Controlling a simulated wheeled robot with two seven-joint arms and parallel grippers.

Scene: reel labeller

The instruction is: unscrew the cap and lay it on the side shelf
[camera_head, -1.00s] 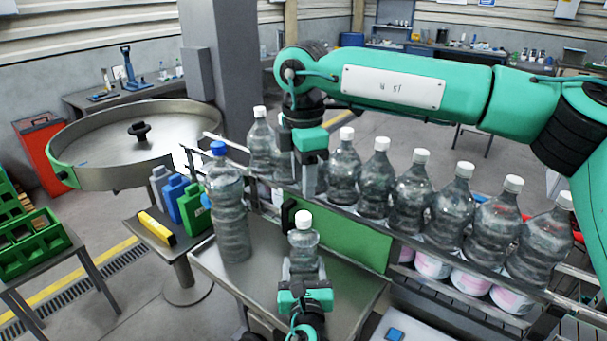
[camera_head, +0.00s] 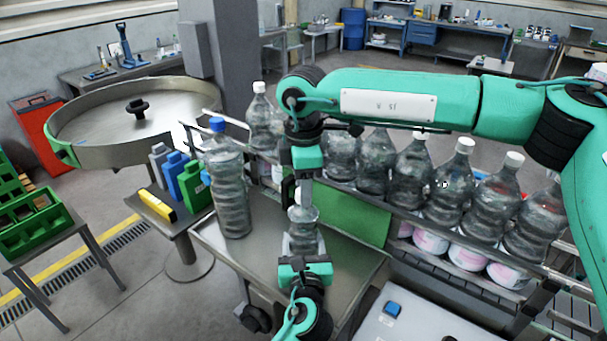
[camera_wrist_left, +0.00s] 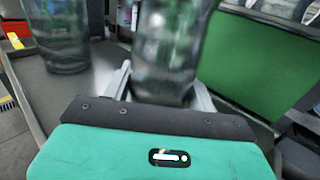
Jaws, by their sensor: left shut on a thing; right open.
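My left gripper (camera_head: 304,262) is shut on a small clear bottle (camera_head: 303,237), which stands upright at the metal worktable (camera_head: 345,270). The left wrist view shows this bottle (camera_wrist_left: 168,55) between the two fingers. The bottle's white cap (camera_head: 297,197) is largely hidden behind my right gripper. My right gripper (camera_head: 305,196) points down at the cap and is open; whether it touches the cap cannot be told. A small metal shelf (camera_head: 184,232) left of the table may be the side shelf; it bears coloured jugs and a yellow block.
A tall bottle with a blue cap (camera_head: 230,190) stands on the table left of the held bottle. Behind are a green panel (camera_head: 355,222) and a conveyor rail (camera_head: 440,246) with several large bottles. A round metal turntable (camera_head: 95,130) stands at the left.

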